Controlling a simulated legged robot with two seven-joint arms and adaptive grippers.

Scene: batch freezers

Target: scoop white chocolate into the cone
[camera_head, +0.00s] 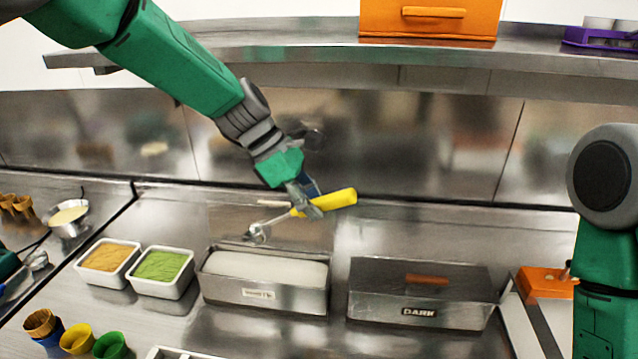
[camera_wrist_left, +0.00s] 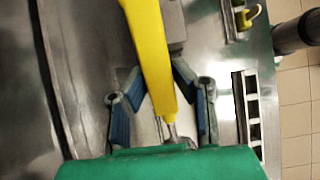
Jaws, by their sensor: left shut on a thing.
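My left gripper (camera_head: 306,198) is shut on the yellow handle of a metal scoop (camera_head: 325,203). It holds the scoop above the back edge of the white chocolate container. The scoop's metal bowl (camera_head: 258,233) points left and down, over the back of that container. The white chocolate container (camera_head: 265,296) is an open steel box with a pale fill; its label is hard to read. In the left wrist view the yellow handle (camera_wrist_left: 150,60) lies between the blue-padded fingers. My right gripper is out of view.
A lidded steel box labelled DARK (camera_head: 420,312) stands right of the white container. White tubs with orange (camera_head: 107,262) and green fill (camera_head: 162,268) stand left. A steel shelf (camera_head: 300,50) with an orange box (camera_head: 428,20) runs above the back wall.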

